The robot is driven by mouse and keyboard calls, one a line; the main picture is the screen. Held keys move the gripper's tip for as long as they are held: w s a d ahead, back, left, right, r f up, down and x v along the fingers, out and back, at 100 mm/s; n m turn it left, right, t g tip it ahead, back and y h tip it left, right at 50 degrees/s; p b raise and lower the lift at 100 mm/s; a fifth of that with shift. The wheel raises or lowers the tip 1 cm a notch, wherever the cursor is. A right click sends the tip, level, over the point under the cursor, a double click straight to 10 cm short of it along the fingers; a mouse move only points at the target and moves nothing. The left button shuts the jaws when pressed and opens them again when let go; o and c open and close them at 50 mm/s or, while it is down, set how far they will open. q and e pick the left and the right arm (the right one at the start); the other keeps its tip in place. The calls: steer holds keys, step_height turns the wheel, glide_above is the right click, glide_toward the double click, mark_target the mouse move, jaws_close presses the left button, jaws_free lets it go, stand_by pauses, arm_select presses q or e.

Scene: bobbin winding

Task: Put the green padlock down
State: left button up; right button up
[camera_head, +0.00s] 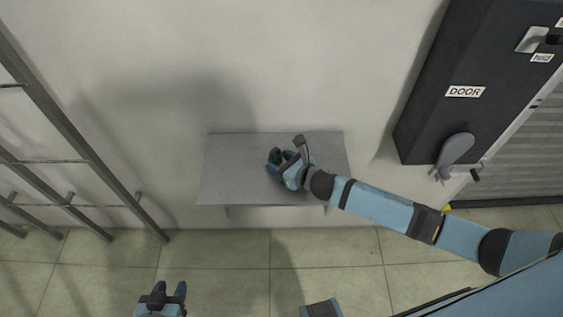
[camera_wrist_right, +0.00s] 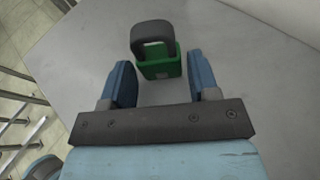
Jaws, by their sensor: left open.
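The green padlock (camera_head: 276,155) is at the grey wall shelf (camera_head: 225,180), near its middle. In the right wrist view the padlock (camera_wrist_right: 160,66) shows a green body and a dark grey shackle, with grey shelf surface around it. My right gripper (camera_head: 280,159) reaches in from the right over the shelf. In its wrist view its two blue fingers (camera_wrist_right: 160,82) stand apart on either side of the padlock, with a gap on both sides. My left gripper (camera_head: 169,288) is open and empty at the bottom of the head view, well away from the shelf.
The shelf is bare to the left of the padlock. A metal rack (camera_head: 75,150) stands at the left. A dark cabinet with a "DOOR" label (camera_head: 465,91) and a grey handle (camera_head: 455,150) is at the right. Tiled floor (camera_head: 230,255) lies below.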

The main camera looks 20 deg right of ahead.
steer(key=shift+o, duration=0.9)
steer(key=shift+s+f, duration=0.4)
steer(key=shift+f, duration=0.4)
steer(key=shift+r, duration=0.3)
steer(key=shift+r+p, duration=0.25)
steer(key=shift+p, duration=0.1)
steer(key=v, duration=1)
steer(key=shift+w+d+r, duration=0.1)
steer(key=shift+d+r, duration=0.05)
steer(key=shift+r, duration=0.15)
steer(key=shift+s+d+r, duration=0.35)
steer(key=shift+s+r, duration=0.1)
steer(key=shift+s, duration=0.1)
